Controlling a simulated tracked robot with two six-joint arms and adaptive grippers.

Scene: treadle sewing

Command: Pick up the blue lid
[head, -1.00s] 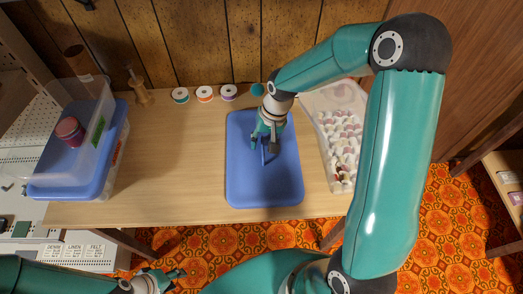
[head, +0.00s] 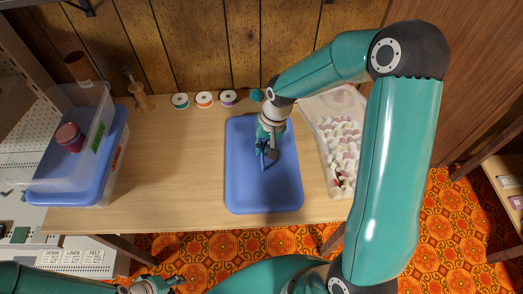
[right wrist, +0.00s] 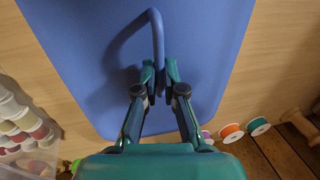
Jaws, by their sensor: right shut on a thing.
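The blue lid (head: 264,190) lies flat on the wooden table in the head view, with an upright loop handle at its middle. It also fills much of the right wrist view (right wrist: 85,60), where the handle (right wrist: 157,35) rises between the fingers. My right gripper (head: 266,148) is over the lid and shut on the handle; in the right wrist view its fingertips (right wrist: 160,72) close on one end of the loop. My left gripper (head: 165,283) is at the bottom left of the head view, away from the lid, its fingers apart and empty.
A clear bin of spools (head: 342,135) stands right of the lid. Several thread spools (head: 204,99) line the wall side. A clear tub with another blue lid (head: 75,192) stands at the left. The table between tub and lid is clear.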

